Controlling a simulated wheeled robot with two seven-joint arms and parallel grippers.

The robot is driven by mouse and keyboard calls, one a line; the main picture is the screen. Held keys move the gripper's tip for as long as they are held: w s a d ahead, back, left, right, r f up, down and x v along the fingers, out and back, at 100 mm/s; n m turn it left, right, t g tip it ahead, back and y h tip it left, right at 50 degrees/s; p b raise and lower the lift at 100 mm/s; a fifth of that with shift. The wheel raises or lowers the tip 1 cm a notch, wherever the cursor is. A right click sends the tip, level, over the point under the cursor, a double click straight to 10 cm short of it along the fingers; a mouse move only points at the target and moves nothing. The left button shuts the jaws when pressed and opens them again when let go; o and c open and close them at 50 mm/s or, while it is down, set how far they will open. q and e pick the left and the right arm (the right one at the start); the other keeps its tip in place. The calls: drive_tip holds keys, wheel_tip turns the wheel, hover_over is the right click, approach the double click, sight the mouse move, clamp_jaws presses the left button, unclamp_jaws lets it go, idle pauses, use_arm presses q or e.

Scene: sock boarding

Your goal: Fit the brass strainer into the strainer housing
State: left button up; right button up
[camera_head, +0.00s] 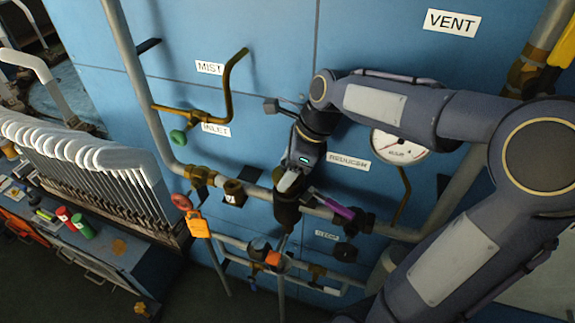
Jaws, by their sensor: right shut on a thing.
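My right gripper (289,182) comes down from the upper right to the pipe run in the middle of the picture. It is shut, and its fingertips are at the top of a dark upright fitting (287,212), apparently the strainer housing. The brass strainer cannot be made out. What is between the fingers is hidden by the gripper and the fitting's mouth; it is apparently the strainer. I cannot tell how deep it sits. My left gripper is not in view.
A purple handle (335,207) is close right of the fitting. An orange tag (197,224) and red knob (181,201) are to the left. A bent brass pipe (230,85) and a gauge (398,147) are above. A rack of white-topped boards (110,158) stands left.

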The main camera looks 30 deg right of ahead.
drive_tip(key=shift+f+b, duration=1.15)
drive_tip(key=shift+f, duration=0.85)
drive_tip(key=o, duration=1.6)
drive_tip(key=v, duration=0.7)
drive_tip(key=shift+s+d+r, duration=0.1)
drive_tip(key=shift+d+r, duration=0.05)
drive_tip(key=shift+r, duration=0.25)
drive_tip(key=shift+s, duration=0.1)
